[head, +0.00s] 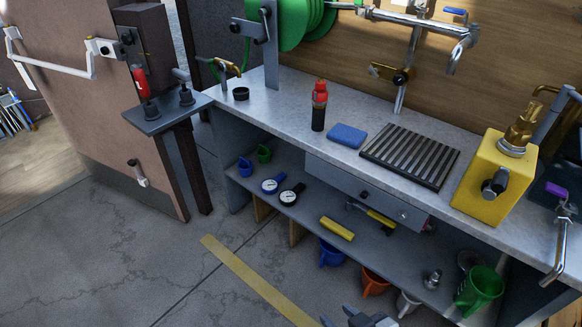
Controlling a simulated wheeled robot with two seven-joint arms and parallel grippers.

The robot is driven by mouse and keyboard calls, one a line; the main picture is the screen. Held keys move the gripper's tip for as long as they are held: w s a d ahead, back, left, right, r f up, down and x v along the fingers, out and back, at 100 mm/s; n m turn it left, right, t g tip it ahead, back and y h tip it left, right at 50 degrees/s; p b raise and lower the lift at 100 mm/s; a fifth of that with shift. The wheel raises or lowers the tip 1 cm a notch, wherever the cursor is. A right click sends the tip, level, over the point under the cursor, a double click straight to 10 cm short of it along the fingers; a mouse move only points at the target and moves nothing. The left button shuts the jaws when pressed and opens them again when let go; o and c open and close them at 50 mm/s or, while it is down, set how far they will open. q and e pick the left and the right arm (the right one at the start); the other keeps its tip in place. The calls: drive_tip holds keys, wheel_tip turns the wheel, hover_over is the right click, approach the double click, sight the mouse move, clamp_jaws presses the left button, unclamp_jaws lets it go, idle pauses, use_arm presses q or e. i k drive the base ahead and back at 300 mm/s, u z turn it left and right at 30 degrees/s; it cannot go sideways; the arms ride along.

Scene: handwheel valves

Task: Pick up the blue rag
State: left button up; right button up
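The blue rag (347,136) lies flat on the grey countertop (283,102), like a small folded pad. It sits between a dark bottle with a red top (319,106) and a black slatted drain grate (410,156). My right gripper (358,317) shows only in part at the bottom edge of the head view, low in front of the bench and well apart from the rag. Its fingertips are largely cut off, so its opening cannot be told. My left gripper is not in view.
A yellow block with a brass valve (494,172) stands on the counter's right. A chrome tap (413,45) rises behind the grate. The lower shelf (240,179) holds gauges and a yellow-handled tool. Mugs, including a green one (478,291), are below. The floor at left is clear.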

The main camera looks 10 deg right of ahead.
sight(353, 137)
drive_tip(key=u, duration=0.75)
drive_tip(key=i, duration=1.05)
drive_tip(key=z, duration=0.9)
